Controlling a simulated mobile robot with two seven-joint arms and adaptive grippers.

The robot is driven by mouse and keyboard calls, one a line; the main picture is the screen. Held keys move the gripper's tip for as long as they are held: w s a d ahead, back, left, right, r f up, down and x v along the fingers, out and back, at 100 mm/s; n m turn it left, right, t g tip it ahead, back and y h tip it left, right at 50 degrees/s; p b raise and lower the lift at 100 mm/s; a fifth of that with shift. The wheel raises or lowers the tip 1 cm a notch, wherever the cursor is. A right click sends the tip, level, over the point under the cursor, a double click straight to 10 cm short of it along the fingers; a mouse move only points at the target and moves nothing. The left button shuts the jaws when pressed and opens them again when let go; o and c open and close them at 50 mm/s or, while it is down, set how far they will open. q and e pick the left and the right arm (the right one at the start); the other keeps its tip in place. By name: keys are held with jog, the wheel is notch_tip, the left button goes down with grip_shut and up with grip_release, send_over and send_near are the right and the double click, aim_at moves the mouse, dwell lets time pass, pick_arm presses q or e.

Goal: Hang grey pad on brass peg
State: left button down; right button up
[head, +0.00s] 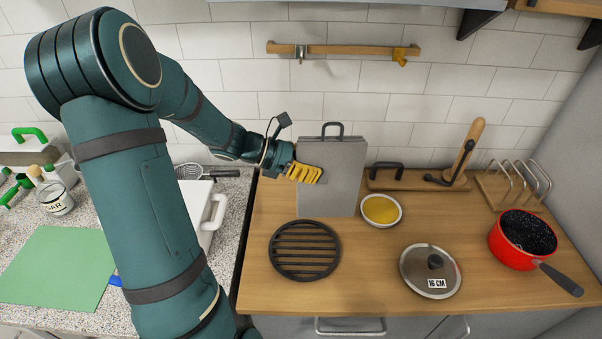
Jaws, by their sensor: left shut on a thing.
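The grey pad (334,180) is a flat upright rectangle with a dark loop (333,129) at its top. My left gripper (308,174), with yellow fingers, is shut on its left edge. I cannot tell whether the pad's lower edge touches the wooden counter. The brass peg (401,56) is at the right end of a wooden rail (350,49) on the tiled wall, up and to the right of the pad's loop. A grey metal peg (300,54) is nearer the rail's left end. Both pegs look empty. My right gripper is not in view.
On the wooden counter (385,285) are a round black trivet (305,250), a bowl of yellow contents (381,210), a glass lid (430,270), a red pan (522,240), a wooden board with a dark handle (400,179) and a wire rack (515,187). The wall below the rail is clear.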

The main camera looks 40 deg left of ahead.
pick_arm(q)
jog(key=w+d+r+n+t+y+b, duration=0.2)
jog(key=w+d+r+n+y+b, duration=0.15)
jog(key=w, duration=0.65)
jog(key=w+d+r+n+t+y+b, duration=0.25)
jog(key=w+d+r, duration=0.2)
jog(key=w, duration=0.55)
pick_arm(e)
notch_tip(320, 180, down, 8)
pick_arm(q)
jog(key=w+a+f+p, duration=0.2)
jog(key=w+a+p, duration=0.2)
jog(key=w+a, duration=0.2)
jog(key=shift+w+a+f+m+g+h, duration=0.15)
jog(key=shift+w+m+g+h, duration=0.15)
jog(key=shift+w+g, duration=0.15)
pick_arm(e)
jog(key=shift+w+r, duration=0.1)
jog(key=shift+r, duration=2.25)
pick_arm(q)
jog(key=c, duration=0.7)
grip_release()
jog(key=shift+s+a, duration=0.1)
